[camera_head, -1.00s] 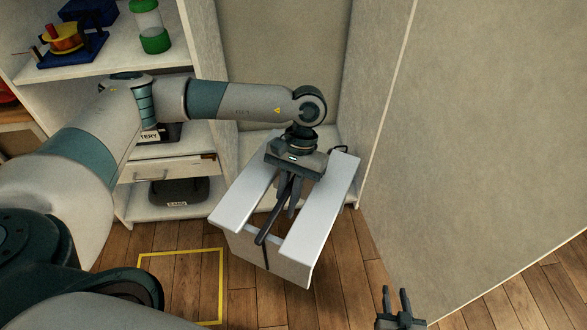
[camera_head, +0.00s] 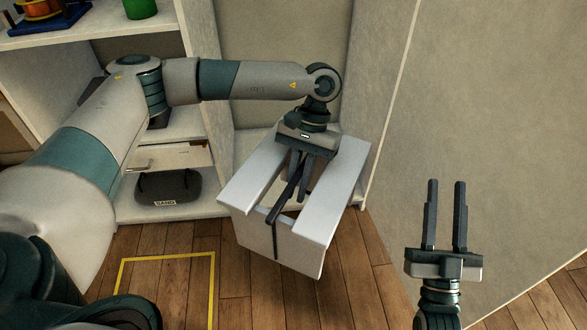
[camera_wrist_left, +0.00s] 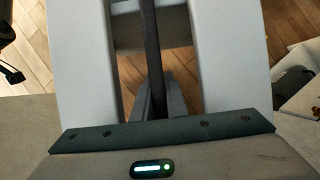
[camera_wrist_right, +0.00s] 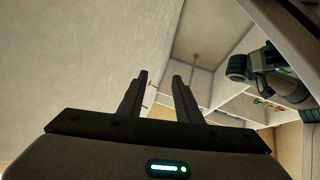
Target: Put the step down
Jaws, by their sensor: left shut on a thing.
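The step (camera_head: 322,212) is a white stool-like piece with two top slats and a dark bar between them. It is held tilted in front of the cubby in the head view, and whether it touches the floor is unclear. My left gripper (camera_head: 298,188) is shut on the dark bar, between the slats. The left wrist view shows the step's slats (camera_wrist_left: 232,60) on both sides of the bar (camera_wrist_left: 150,50). My right gripper (camera_head: 445,215) is open and empty, right of the step, with its fingers apart; they also show in the right wrist view (camera_wrist_right: 155,98).
A yellow outlined square (camera_head: 212,272) is marked on the wooden floor, left of the step. Shelves (camera_head: 185,205) hold a dark bag labelled SAND (camera_head: 168,188) below a drawer (camera_head: 170,157). A tall pale panel (camera_head: 490,130) stands at the right.

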